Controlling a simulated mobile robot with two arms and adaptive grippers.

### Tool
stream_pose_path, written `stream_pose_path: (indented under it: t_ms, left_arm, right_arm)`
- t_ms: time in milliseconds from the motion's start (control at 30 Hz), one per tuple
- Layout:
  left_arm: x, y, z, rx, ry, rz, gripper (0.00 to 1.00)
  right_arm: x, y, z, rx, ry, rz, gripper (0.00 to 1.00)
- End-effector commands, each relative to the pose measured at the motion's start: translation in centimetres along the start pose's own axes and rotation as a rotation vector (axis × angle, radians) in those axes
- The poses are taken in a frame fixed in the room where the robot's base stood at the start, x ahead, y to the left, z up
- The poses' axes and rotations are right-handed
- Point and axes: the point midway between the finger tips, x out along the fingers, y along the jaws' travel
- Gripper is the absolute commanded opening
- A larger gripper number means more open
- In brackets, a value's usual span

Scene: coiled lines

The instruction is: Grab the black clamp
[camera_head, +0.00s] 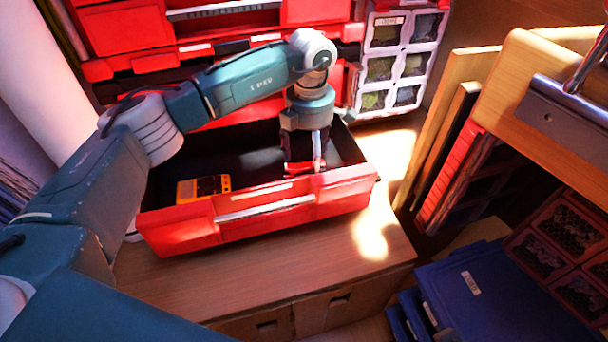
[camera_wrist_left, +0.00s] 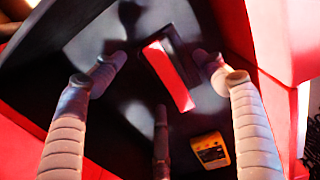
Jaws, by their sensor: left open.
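A black and red item that looks like the black clamp (camera_wrist_left: 174,72) lies on the dark floor of the red drawer (camera_head: 258,207). In the left wrist view it shows a red bar with a black part along its upper right side. My left gripper (camera_head: 305,168) reaches down into the drawer near its right end. In the left wrist view its fingers (camera_wrist_left: 158,68) are spread around the item, with nothing gripped. In the head view the gripper and the drawer's front hide most of the item. My right gripper is not in view.
A yellow device with a dark face (camera_head: 203,187) lies in the drawer, left of my gripper. The drawer's red walls stand close around the gripper. A wooden top (camera_head: 290,260) is clear in front. A wooden board (camera_head: 540,90) and blue cases (camera_head: 475,295) are at the right.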

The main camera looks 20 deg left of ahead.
Motion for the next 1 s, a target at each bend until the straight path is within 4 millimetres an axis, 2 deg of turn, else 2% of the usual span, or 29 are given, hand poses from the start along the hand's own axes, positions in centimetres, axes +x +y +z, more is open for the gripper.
stream_pose_path:
  t_ms: [33, 133, 400, 700, 767, 1000]
  left_arm:
    - [1.2, -0.1, 0.0, 0.000, 0.002, -0.002, 0.72]
    - [2.5, -0.1, 0.0, 0.000, 0.000, -0.002, 0.72]
    - [2.8, 0.0, 0.1, 0.000, 0.000, 0.000, 0.70]
    - [2.8, 0.0, 0.1, 0.000, 0.000, 0.000, 0.10]
    - [2.8, 0.0, 0.1, 0.000, 0.000, 0.000, 0.00]
    - [2.6, 0.0, 0.1, 0.000, -0.003, 0.001, 0.00]
  right_arm:
    - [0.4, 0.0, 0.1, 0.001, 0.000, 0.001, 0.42]
    - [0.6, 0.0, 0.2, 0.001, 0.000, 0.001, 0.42]
    - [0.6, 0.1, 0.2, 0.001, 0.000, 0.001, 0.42]
    - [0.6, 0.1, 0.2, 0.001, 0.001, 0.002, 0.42]
    - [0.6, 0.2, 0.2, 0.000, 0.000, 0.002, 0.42]
    - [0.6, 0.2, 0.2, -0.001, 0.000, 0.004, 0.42]
